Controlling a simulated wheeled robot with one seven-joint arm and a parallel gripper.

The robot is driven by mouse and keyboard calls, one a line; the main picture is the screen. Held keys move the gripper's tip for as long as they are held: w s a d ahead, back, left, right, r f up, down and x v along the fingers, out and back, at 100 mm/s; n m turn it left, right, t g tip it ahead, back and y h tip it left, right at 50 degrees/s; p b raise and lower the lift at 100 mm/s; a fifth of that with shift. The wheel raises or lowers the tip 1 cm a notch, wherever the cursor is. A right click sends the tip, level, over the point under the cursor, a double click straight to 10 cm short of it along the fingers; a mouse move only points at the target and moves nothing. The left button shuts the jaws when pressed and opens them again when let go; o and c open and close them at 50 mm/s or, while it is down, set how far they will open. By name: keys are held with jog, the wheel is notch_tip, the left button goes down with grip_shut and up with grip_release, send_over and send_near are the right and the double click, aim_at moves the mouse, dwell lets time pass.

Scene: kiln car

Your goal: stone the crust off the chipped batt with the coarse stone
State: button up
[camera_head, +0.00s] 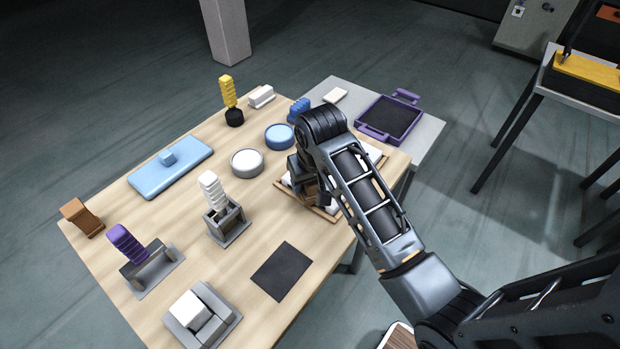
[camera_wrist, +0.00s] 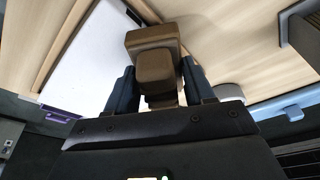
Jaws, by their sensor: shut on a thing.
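My gripper (camera_wrist: 158,82) is shut on a brown, stepped block (camera_wrist: 152,42), which looks like the coarse stone. Its two dark fingers press the block from both sides. A pale slab, seemingly the batt (camera_wrist: 88,62), lies in a wooden frame beside and beyond the stone in the wrist view. In the head view my gripper (camera_head: 306,182) is over the wooden frame (camera_head: 322,212) at the table's right side. My arm hides most of the slab there. I cannot tell whether the stone touches it, and no crust or chip can be made out.
Dark mat (camera_head: 281,271), white dish (camera_head: 246,166) and blue dish (camera_head: 279,137) lie near the frame. White-handled tool (camera_head: 211,188) and purple-handled tool (camera_head: 126,242) stand in grey holders. A blue tray (camera_head: 150,182) lies farther left. A purple-rimmed tray (camera_head: 372,133) sits on the grey side table.

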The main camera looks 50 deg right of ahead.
jog(key=shift+r, duration=3.55)
jog(key=shift+f, duration=0.1)
